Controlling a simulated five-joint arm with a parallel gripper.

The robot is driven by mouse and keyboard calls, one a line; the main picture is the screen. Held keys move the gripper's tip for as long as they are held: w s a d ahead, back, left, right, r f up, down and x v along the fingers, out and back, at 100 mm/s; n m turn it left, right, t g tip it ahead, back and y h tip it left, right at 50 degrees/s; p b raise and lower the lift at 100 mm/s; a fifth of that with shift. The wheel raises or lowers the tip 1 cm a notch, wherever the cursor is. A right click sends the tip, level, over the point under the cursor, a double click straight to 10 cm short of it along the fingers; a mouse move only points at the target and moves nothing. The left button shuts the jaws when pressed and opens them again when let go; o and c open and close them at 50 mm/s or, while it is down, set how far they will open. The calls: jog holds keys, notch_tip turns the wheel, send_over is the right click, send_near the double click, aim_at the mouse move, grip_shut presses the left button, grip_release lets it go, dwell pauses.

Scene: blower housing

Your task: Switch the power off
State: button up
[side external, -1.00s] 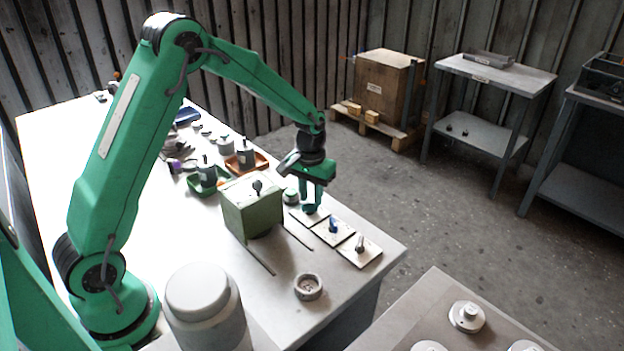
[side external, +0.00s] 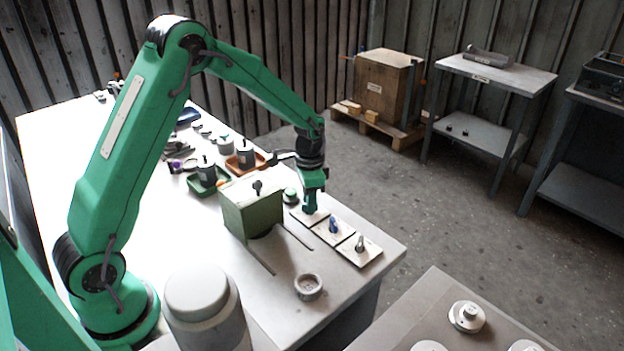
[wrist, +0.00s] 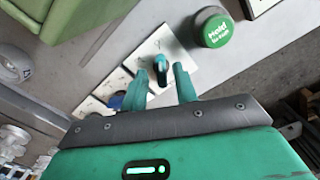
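Three pale switch plates lie in a row along the table's edge. The far plate (side external: 313,219) is under my gripper (side external: 309,210); its teal lever knob (wrist: 160,67) shows in the wrist view. The middle plate has a blue knob (side external: 333,226), and the near one a grey lever (side external: 360,243). In the wrist view my gripper (wrist: 160,80) is open, one finger on each side of the teal knob. I cannot tell whether either finger touches it. The plate markings are too small to read, so I cannot tell which switch is the power.
A green button (wrist: 214,28) marked "Hold to run" sits beside the far plate. A green box (side external: 252,210) with a black knob on top stands left of the plates. A small grey ring-shaped cup (side external: 308,287) stands near the front edge. Slots cut the table between box and plates.

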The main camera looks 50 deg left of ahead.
jog(key=shift+r+m, duration=0.1)
jog(key=shift+m, duration=0.5)
jog(key=shift+w+f, duration=0.1)
jog(key=shift+f, duration=0.6)
grip_shut()
